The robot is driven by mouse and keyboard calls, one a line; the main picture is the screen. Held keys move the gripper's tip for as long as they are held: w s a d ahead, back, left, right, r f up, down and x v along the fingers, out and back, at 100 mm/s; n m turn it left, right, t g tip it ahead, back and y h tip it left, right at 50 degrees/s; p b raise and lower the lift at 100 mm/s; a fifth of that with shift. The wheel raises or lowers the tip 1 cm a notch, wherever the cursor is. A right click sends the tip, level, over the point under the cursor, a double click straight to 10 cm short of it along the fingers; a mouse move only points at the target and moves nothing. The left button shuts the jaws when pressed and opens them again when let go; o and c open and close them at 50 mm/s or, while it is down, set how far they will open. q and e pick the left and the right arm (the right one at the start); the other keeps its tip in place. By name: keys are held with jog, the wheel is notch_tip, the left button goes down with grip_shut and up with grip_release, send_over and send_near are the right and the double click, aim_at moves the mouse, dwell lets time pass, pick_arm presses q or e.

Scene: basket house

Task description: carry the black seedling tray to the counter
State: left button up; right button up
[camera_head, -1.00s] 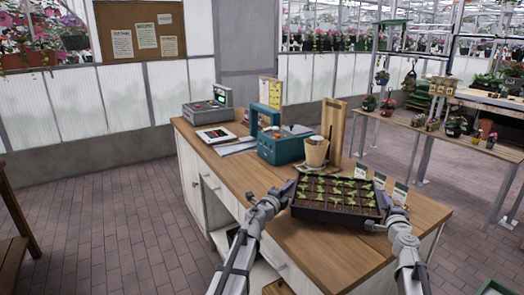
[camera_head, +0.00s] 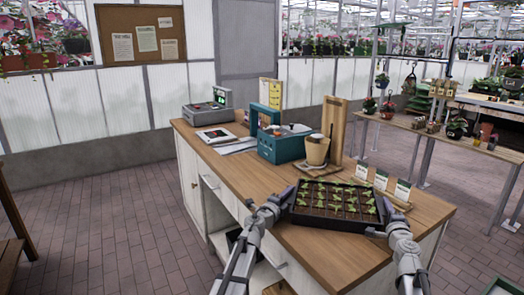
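The black seedling tray (camera_head: 336,219) with rows of green seedlings is over the near right part of the wooden counter (camera_head: 310,255). I cannot tell whether it rests on the top or is held just above it. My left gripper (camera_head: 282,201) is at the tray's left end, and my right gripper (camera_head: 382,226) is at its right end. Both seem to touch the tray's ends, but the fingers are too small and hidden to show whether they are closed on it.
A terracotta-coloured pot (camera_head: 316,151), a teal box (camera_head: 282,146), a wooden upright board (camera_head: 334,130) and a white card stand (camera_head: 381,181) stand behind the tray. A register (camera_head: 206,112) is at the counter's far end. The counter's front corner is bare.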

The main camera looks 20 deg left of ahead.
pick_arm(q)
jog(key=shift+o, duration=0.8)
pick_arm(e)
jog(key=shift+o, duration=0.8)
pick_arm(q)
jog(key=v, duration=1.2)
pick_arm(e)
jog(key=s, duration=0.8)
jog(key=s+d, duration=0.1)
jog(key=s, duration=0.3)
jog(key=shift+d, duration=0.1)
